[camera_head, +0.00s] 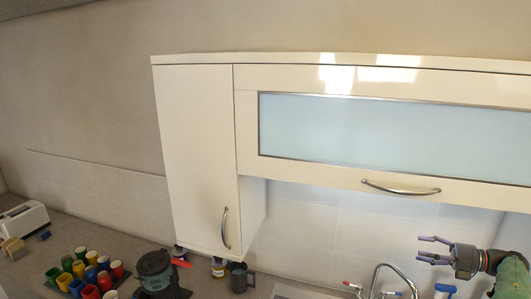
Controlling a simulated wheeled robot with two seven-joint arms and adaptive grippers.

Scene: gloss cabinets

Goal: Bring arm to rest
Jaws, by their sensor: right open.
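My right gripper (432,249) is at the lower right of the head view, its fingers pointing left and spread apart. It is open and empty. It is in front of the tiled wall, below the long curved handle (400,189) of the wide glass-fronted cabinet (370,130), and apart from it. My right arm comes in from the right edge. My left gripper is out of view.
A tall narrow cabinet door (195,150) with a vertical handle (225,228) is shut. Below are several coloured cups (90,272), a dark appliance (156,272), a grey mug (239,278) and a tap (388,275). A toaster (22,219) stands far left.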

